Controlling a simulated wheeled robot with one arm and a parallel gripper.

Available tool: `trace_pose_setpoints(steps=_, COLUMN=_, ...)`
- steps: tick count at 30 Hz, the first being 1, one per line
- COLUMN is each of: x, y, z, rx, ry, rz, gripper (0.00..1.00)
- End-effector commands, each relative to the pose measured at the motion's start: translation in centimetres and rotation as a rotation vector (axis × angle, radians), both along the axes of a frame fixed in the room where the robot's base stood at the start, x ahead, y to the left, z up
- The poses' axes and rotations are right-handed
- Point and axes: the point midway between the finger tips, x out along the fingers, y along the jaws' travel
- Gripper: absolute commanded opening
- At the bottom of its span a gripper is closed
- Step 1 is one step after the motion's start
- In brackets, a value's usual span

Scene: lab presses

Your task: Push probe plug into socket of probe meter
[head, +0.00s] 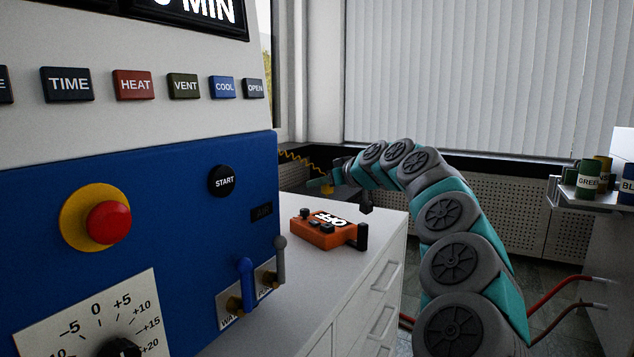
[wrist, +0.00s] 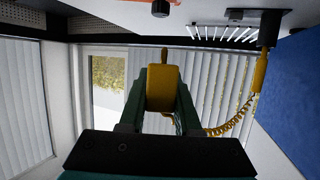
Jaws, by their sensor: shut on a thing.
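The probe meter (head: 323,233) is an orange box with a lit display, dark knobs and a black part at its right end, on the white counter beside the blue machine. My gripper (wrist: 162,97) is shut on the yellow probe plug (wrist: 163,76), whose narrow tip points up in the wrist view, away from the palm. In the head view my gripper (head: 326,186) is behind the meter, above the counter's far end and apart from the meter. A small orange part, perhaps of the meter, shows at the wrist view's top edge. I cannot make out the socket.
A coiled yellow cord (wrist: 232,122) runs from near the plug to a yellow piece (wrist: 260,70) by the blue panel. The blue machine (head: 150,200) with levers stands left of the meter. Labelled cans (head: 588,180) stand on a shelf at right. The counter around the meter is clear.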

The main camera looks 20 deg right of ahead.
Motion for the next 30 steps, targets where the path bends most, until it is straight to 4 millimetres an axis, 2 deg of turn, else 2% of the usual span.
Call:
trace_pose_setpoints(steps=10, x=-0.1, y=-0.1, z=-0.4, rx=0.000, ry=0.000, rz=0.000, gripper=0.00)
trace_pose_setpoints(steps=30, x=-0.1, y=0.0, z=-5.7, rx=0.000, ry=0.001, rz=0.001, gripper=0.00)
